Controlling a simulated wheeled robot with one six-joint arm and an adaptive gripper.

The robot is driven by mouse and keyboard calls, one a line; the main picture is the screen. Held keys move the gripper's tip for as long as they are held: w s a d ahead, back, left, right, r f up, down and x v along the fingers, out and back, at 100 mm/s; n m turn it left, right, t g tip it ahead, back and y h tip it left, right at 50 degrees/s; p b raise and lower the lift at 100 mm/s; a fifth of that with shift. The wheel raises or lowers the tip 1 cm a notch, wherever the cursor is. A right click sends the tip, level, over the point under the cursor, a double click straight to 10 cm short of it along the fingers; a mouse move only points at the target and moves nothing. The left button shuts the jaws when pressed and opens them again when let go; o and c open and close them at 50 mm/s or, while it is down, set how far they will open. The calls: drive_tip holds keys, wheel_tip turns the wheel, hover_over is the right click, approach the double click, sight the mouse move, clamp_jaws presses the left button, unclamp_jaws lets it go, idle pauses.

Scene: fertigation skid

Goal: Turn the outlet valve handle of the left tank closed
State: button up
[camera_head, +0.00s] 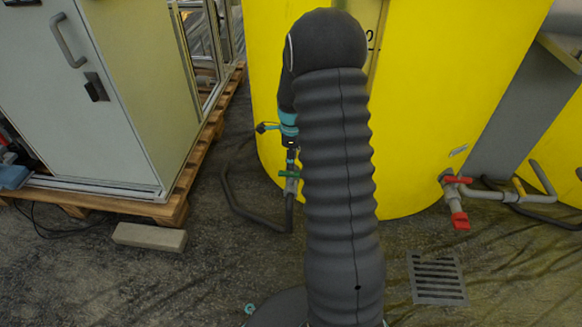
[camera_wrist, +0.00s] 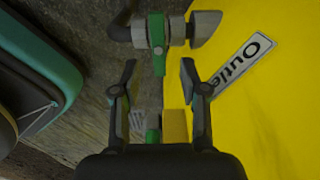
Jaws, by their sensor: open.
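The yellow tank (camera_head: 430,90) fills the middle of the head view, partly behind my arm. A valve with a green handle (camera_head: 289,174) is low at its left side, and a hose runs from it. In the wrist view the green handle (camera_wrist: 157,42) sits on a grey pipe fitting just beyond my fingertips, roughly centred between them. A white label reading "Outle…" (camera_wrist: 235,66) is on the yellow wall beside it. My gripper (camera_wrist: 157,75) is open, with nothing visibly held. In the head view my gripper (camera_head: 291,158) is just above the green handle; contact cannot be told.
A red-handled valve (camera_head: 457,182) sticks out at the tank's lower right. A grey cabinet (camera_head: 80,100) stands on a wooden pallet (camera_head: 165,205) at left. A block (camera_head: 150,237) and a floor drain (camera_head: 437,278) are on the floor. Another yellow tank (camera_head: 560,150) is at right.

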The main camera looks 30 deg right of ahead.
sight(291, 173)
wheel_tip(291, 173, up, 7)
idle(0.3)
drive_tip(key=shift+f, duration=0.15)
idle(0.3)
drive_tip(key=s+a+r+n+t+p, duration=0.2)
drive_tip(key=s+a+r+n, duration=0.4)
drive_tip(key=s+r+n, duration=0.2)
drive_tip(key=s+a+r+n+t+p, duration=0.1)
drive_tip(key=s+a+r+n+p, duration=0.2)
drive_tip(key=s+a+r+n, duration=0.3)
drive_tip(key=s+a+r+n+t+p, duration=0.2)
drive_tip(key=s+a+r+n, duration=0.3)
drive_tip(key=s+r+n, duration=0.6)
drive_tip(key=s+r+p, duration=0.1)
drive_tip(key=s+r, duration=0.1)
drive_tip(key=s, duration=0.1)
drive_tip(key=shift+s+a+r+t, duration=0.2)
drive_tip(key=shift+a+r+t, duration=0.1)
drive_tip(key=shift+a+r, duration=0.1)
